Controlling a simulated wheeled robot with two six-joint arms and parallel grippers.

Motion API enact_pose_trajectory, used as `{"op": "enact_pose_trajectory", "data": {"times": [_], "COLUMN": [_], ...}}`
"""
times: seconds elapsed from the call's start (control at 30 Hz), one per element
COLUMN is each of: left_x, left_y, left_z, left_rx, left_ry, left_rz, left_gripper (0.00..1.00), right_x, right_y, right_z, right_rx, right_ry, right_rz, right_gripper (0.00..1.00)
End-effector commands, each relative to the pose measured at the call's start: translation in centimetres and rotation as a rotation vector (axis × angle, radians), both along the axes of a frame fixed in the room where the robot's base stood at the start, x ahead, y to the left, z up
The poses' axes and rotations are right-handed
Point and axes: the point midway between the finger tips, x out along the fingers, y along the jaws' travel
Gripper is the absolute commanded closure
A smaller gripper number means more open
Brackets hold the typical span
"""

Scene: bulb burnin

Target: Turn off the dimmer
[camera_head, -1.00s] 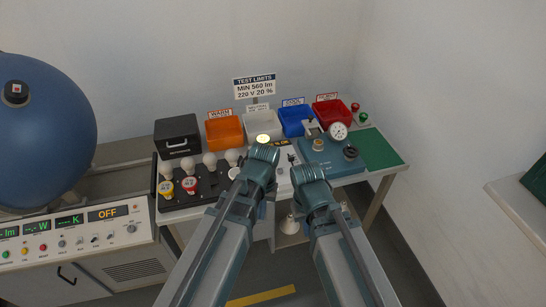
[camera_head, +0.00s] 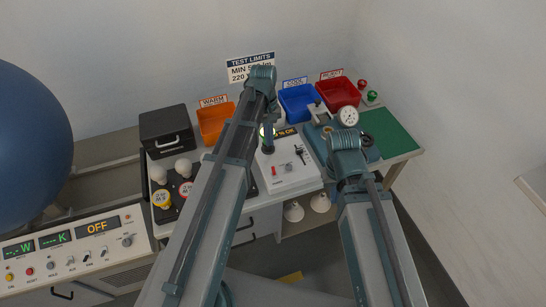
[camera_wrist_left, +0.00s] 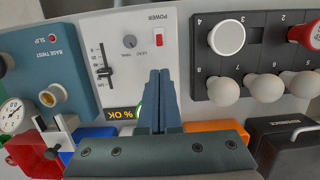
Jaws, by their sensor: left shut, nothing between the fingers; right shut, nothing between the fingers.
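The dimmer is a white box (camera_head: 292,178) with a slider (camera_head: 301,154), a red power switch (camera_head: 274,171) and a lit display (camera_head: 287,132). The left wrist view shows the slider (camera_wrist_left: 104,66), the red power switch (camera_wrist_left: 158,41), a small LEAD/TRAIL knob (camera_wrist_left: 129,41) and the display (camera_wrist_left: 122,114) reading "% OK". My left gripper (camera_head: 268,147) points down over the box; in the left wrist view its fingers (camera_wrist_left: 160,76) are together and empty, near the power switch. Contact with the box cannot be told. My right gripper is hidden behind its own arm.
A blue twist-test unit with a gauge (camera_head: 348,117) stands right of the dimmer. A black tray with several bulbs (camera_wrist_left: 266,88) is on the other side. Orange (camera_head: 211,121), blue (camera_head: 298,103) and red bins (camera_head: 338,92) stand behind. The green mat (camera_head: 389,135) is clear.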

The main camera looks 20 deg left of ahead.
Motion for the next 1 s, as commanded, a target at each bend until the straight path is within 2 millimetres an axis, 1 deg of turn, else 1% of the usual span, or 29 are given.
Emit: {"op": "enact_pose_trajectory", "data": {"times": [0.27, 0.47, 0.67, 1.0], "left_x": [0.0, -0.2, -0.5, -1.2], "left_y": [0.0, -0.1, -0.4, -0.8], "left_z": [-0.2, -1.4, -3.7, -8.4], "left_rx": [0.000, 0.000, 0.000, 0.001], "left_ry": [-0.001, -0.001, -0.001, -0.002], "left_rz": [-0.002, -0.002, -0.002, -0.002], "left_gripper": [1.00, 1.00, 1.00, 1.00], "right_x": [0.0, 0.0, 0.0, 0.0], "right_y": [0.0, 0.0, 0.0, 0.0], "right_z": [-0.2, -1.4, -3.7, -8.4], "right_rx": [0.000, 0.000, 0.000, 0.000], "right_ry": [0.000, 0.000, 0.000, 0.000], "right_rz": [0.000, 0.000, -0.001, 0.000], "right_gripper": [1.00, 1.00, 1.00, 1.00]}}
